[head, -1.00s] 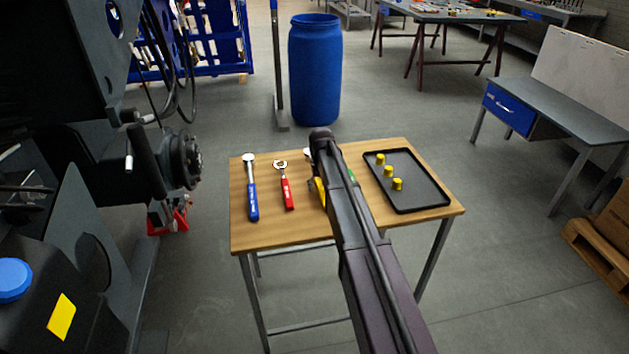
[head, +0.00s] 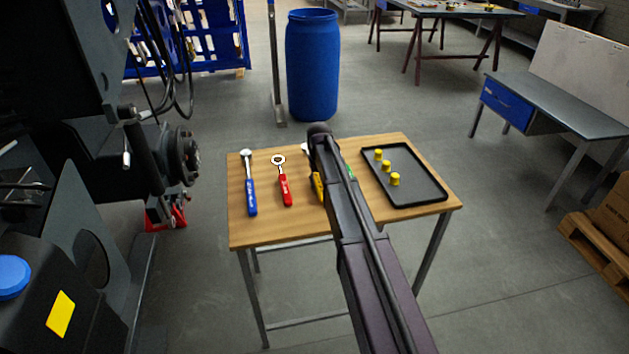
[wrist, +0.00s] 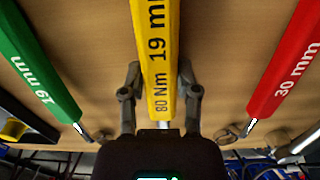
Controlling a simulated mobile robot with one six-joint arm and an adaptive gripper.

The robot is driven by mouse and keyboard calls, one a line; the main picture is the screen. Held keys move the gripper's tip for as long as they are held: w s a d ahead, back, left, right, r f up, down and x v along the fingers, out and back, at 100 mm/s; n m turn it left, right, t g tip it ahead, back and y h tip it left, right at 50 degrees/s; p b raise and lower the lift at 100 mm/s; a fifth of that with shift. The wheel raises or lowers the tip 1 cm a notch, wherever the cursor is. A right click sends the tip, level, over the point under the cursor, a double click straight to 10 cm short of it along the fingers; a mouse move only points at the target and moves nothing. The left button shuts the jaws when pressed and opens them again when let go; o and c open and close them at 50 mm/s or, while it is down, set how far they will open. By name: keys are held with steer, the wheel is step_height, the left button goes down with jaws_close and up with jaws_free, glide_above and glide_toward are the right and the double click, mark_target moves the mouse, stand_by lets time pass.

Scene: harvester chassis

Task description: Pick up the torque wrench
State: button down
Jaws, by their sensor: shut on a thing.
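The yellow torque wrench (wrist: 156,50), marked 60 Nm 19 mm, runs down the middle of the wrist view. My gripper (wrist: 160,95) is shut on its handle, one finger on each side. In the head view my arm covers most of this wrench; only a strip of its yellow handle (head: 317,186) and a bit of its metal head show left of the arm. I cannot tell whether it touches the table or hangs just above it.
The red 30 mm wrench (wrist: 287,62) and the green 19 mm wrench (wrist: 36,62) flank the held one. A blue wrench (head: 250,190) lies farther left on the wooden table (head: 262,228). A black tray (head: 420,190) with yellow pieces is at the right.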

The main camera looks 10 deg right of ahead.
steer(key=shift+r, duration=0.2)
step_height(320, 180, up, 4)
steer(key=p, duration=0.4)
steer(key=shift+f, duration=0.2)
steer(key=s, duration=0.5)
steer(key=s+a, duration=0.1)
steer(key=s, duration=0.4)
steer(key=s+a+r, duration=0.1)
steer(key=s, duration=0.5)
steer(key=shift+p, duration=0.4)
steer(key=c, duration=1.2)
jaws_free()
jaws_close()
steer(key=shift+r+p, duration=2.8)
steer(key=shift+p, duration=0.05)
